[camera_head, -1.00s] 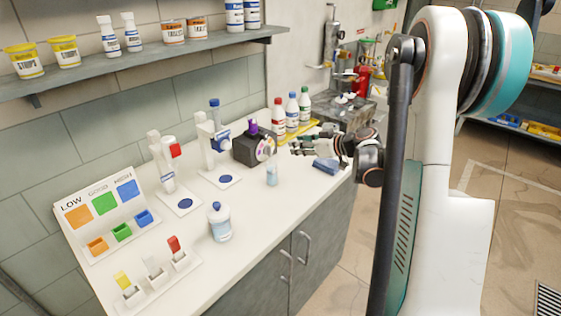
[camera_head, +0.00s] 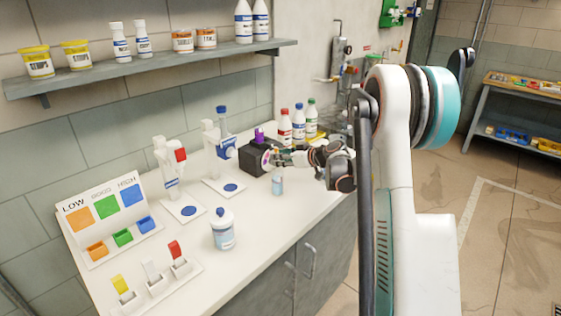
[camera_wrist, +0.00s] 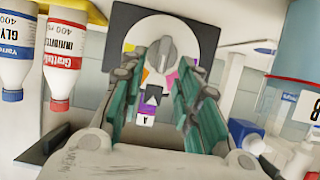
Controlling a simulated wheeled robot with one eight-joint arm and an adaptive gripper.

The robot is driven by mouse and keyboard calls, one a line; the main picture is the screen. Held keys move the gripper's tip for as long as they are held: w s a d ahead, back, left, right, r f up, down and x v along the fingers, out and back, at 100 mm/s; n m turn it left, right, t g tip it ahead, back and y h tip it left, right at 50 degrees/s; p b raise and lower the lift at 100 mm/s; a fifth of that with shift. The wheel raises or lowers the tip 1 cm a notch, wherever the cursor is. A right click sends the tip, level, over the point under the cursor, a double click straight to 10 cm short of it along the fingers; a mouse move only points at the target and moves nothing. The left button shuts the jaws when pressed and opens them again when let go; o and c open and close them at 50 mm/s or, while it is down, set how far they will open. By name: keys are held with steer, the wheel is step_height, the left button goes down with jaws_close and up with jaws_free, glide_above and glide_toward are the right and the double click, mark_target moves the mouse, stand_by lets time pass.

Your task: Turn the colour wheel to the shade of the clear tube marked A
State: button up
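The colour wheel is a round disc with coloured patches (camera_wrist: 188,72) on the front of a black box (camera_head: 254,160). A grey knob (camera_wrist: 162,55) stands at its centre. A purple tube with a white label reading A (camera_wrist: 147,116) shows in the wrist view, with the scene upside down. In the head view, its purple top (camera_head: 259,136) stands at the top of the box. My gripper (camera_wrist: 164,75) is open, with one finger on each side of the knob in the picture; contact cannot be told. In the head view my gripper (camera_head: 277,158) is close to the wheel's face.
A small clear bottle (camera_head: 277,184) stands just in front of the box. Several capped bottles (camera_head: 298,124) stand behind my gripper. A white bottle (camera_head: 222,230), dispenser stands and a colour-card board (camera_head: 104,210) occupy the counter's left. A shelf (camera_head: 150,68) runs above.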

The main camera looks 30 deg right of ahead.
steer(key=shift+w+a+f, duration=0.15)
steer(key=shift+w, duration=0.2)
steer(key=shift+c, duration=0.2)
jaws_close()
